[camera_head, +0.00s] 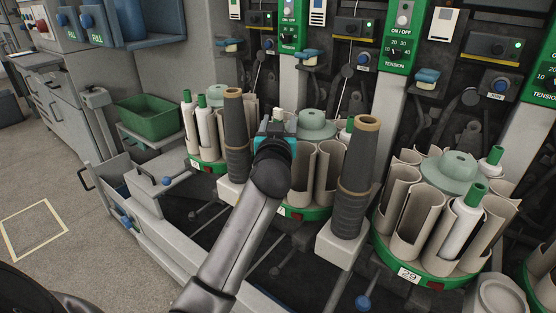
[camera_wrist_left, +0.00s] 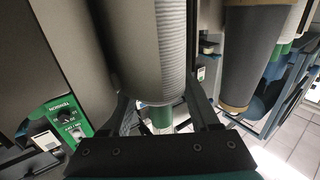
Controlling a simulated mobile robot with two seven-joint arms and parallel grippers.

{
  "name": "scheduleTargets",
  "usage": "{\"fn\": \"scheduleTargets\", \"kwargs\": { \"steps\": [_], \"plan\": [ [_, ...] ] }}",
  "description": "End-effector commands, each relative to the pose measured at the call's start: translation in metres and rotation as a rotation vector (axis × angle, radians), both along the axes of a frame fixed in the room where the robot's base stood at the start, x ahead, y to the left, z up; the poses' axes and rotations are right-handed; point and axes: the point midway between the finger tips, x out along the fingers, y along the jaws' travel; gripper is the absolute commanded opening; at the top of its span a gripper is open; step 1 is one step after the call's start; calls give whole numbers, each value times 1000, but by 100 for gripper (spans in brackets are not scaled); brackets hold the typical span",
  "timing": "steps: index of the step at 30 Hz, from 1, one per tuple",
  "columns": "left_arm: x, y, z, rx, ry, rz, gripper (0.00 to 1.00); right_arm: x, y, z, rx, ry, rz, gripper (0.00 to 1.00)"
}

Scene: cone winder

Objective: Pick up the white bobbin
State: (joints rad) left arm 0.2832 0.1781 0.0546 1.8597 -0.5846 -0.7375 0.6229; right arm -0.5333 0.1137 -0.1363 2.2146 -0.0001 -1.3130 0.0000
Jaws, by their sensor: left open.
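A white bobbin (camera_wrist_left: 157,45) with ribbed winding and a green tip (camera_wrist_left: 162,116) stands between the fingers of my left gripper (camera_wrist_left: 160,112) in the left wrist view. That view looks upside down, with the tip low in the picture. The gripper is open, with a finger on each side; I cannot tell whether either touches. In the head view my left gripper (camera_head: 277,128) is at the middle round magazine (camera_head: 305,213), and my wrist hides the bobbin there. My right gripper is not in view.
Tall dark cones (camera_head: 236,135) (camera_head: 358,180) stand on both sides of my left gripper. Beige sleeves (camera_head: 329,170) crowd the middle magazine. Another magazine (camera_head: 412,270) with white bobbins (camera_head: 462,222) is at right. A green bin (camera_head: 147,117) stands left.

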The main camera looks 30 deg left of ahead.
Motion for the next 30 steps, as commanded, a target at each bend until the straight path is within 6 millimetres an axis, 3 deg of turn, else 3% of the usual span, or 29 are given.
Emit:
{"fn": "scheduleTargets", "kwargs": {
  "steps": [2, 19, 30],
  "plan": [
    [0, 0, 0, 0, 0, 0, 62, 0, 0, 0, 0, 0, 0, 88],
    [0, 0, 0, 0, 0, 0, 0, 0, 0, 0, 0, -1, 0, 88],
    [0, 0, 1, 0, -1, 0, 0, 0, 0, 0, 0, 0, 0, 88]
  ]
}}
